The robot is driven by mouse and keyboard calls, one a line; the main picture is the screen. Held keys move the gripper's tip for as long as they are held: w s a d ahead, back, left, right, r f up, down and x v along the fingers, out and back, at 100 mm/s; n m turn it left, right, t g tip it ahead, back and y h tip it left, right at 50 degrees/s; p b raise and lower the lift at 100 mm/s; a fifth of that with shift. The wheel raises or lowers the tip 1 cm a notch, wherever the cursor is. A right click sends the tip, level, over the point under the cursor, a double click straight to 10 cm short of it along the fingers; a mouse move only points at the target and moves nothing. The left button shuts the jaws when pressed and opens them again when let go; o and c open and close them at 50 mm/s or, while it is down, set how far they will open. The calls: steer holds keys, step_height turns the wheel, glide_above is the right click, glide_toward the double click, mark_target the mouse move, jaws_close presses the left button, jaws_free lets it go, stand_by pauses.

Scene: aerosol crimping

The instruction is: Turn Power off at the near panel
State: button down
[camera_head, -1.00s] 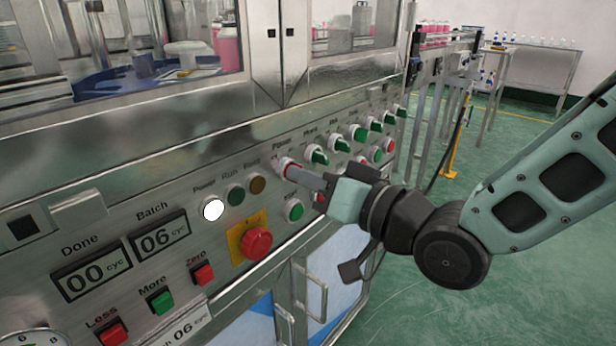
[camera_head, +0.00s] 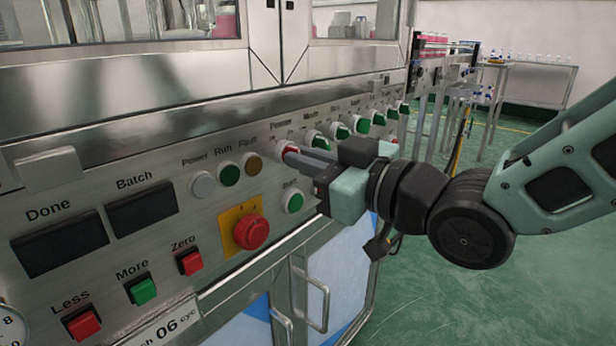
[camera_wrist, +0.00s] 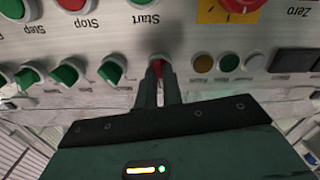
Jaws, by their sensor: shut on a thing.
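The Power knob (camera_head: 284,147), red with a pale collar, sits at the left end of the row of selector knobs on the near panel. My gripper (camera_head: 298,156) is shut on it, with the fingers reaching in from the right. In the wrist view my gripper (camera_wrist: 158,80) has its two fingertips on either side of the red Power knob (camera_wrist: 157,63). The fingers hide part of the knob. The white Power lamp (camera_head: 202,184) is unlit. The Done display (camera_head: 60,245) and Batch display (camera_head: 142,208) are blank.
A red mushroom button (camera_head: 251,232) on a yellow plate is below and left of my gripper. The green Start button (camera_head: 292,201) is just under the fingers. Green selector knobs (camera_head: 340,131) continue along the panel to the right. Open green floor lies at right.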

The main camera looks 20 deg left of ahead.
steer(key=shift+f+n+b, duration=0.1)
steer(key=shift+n+b, duration=1.45)
steer(key=shift+n, duration=0.35)
steer(key=c, duration=1.5)
jaws_free()
steer(key=shift+c, duration=0.2)
steer(key=b+v, duration=0.3)
steer(key=v, duration=1.4)
steer(key=shift+d+b, duration=0.25)
steer(key=shift+b, duration=0.05)
